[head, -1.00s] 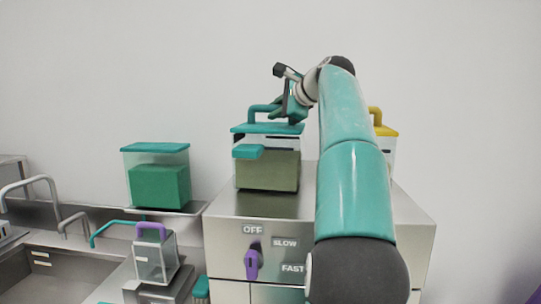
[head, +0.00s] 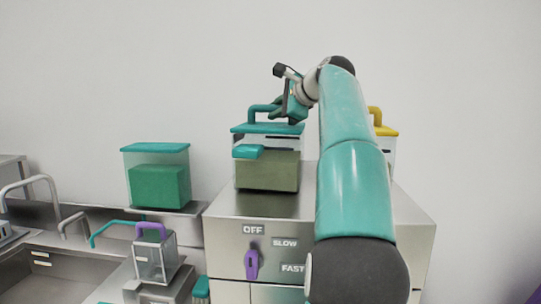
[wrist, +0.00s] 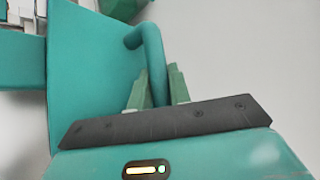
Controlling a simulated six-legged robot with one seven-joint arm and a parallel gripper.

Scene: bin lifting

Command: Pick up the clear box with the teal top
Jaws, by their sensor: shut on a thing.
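The clear box with the teal top (head: 268,170) stands upright on the steel machine, with an olive-coloured block inside. Its teal lid (head: 268,128) carries a teal arched handle (head: 262,107). My gripper (head: 290,112) is at the right part of this handle. In the wrist view the two green fingers of my gripper (wrist: 158,90) are shut on the handle (wrist: 150,50), one on each side of it. The teal lid (wrist: 95,75) fills the left of that view. My arm hides part of the space to the right of the box.
A clear box with a teal lid and green block (head: 158,178) stands to the left. A yellow-handled box (head: 384,135) is partly hidden behind my arm. The steel machine (head: 225,208) has a purple knob (head: 251,264). A small purple-handled box (head: 156,255) stands lower left, near the sink (head: 60,270).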

